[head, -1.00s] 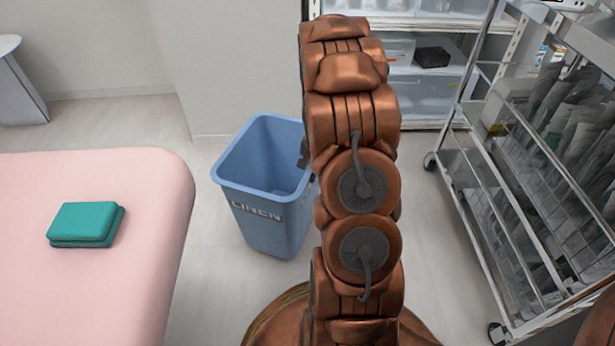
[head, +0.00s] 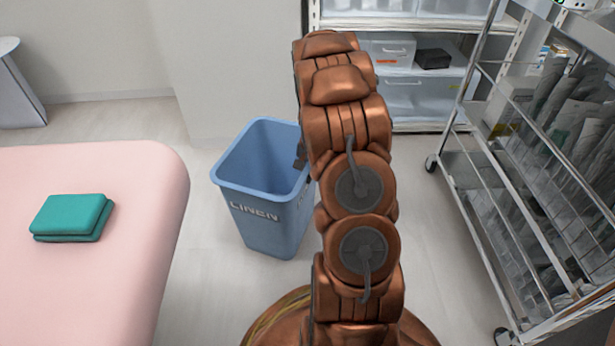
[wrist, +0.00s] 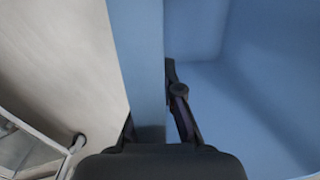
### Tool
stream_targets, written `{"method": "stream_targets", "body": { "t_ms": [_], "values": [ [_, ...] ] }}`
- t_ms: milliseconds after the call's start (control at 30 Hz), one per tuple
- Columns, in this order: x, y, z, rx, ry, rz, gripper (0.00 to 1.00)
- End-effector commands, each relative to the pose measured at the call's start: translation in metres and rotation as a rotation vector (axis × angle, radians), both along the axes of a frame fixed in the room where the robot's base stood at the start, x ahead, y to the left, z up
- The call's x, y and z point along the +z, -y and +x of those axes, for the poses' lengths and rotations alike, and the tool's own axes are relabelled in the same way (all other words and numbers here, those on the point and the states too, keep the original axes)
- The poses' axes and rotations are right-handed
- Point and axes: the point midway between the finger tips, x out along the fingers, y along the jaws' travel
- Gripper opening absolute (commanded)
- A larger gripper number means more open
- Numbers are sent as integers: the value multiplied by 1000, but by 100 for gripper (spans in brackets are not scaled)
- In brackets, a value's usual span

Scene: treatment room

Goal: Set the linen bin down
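The linen bin (head: 262,213) is a blue, open-topped, tapered tub with LINEN on its front, in the middle of the head view, left of my arm. It looks upright and empty. My gripper (wrist: 150,110) is at its right-hand wall, and a dark part of the gripper shows by the rim in the head view (head: 301,158). In the wrist view the bin's wall (wrist: 138,50) runs between the fingers, one inside the bin and the other mostly hidden outside. The gripper looks shut on this wall. I cannot tell whether the bin's base touches the floor.
A pink padded couch (head: 100,290) with folded teal cloths (head: 72,217) stands at the left. A wire cart (head: 530,200) on castors is at the right, and shelving with drawers (head: 410,95) is behind. Pale floor (head: 205,285) is clear around the bin.

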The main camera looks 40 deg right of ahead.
Motion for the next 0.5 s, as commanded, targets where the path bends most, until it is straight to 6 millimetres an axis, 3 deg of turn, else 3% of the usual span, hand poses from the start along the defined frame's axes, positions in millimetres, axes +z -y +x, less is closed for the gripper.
{"method": "stream_targets", "body": {
  "t_ms": [167,433,500],
  "values": [
    [2,0,1,-1,3,-2,0],
    [1,0,1,0,2,-2,29],
    [1,0,1,-1,2,-2,31]
  ]
}}
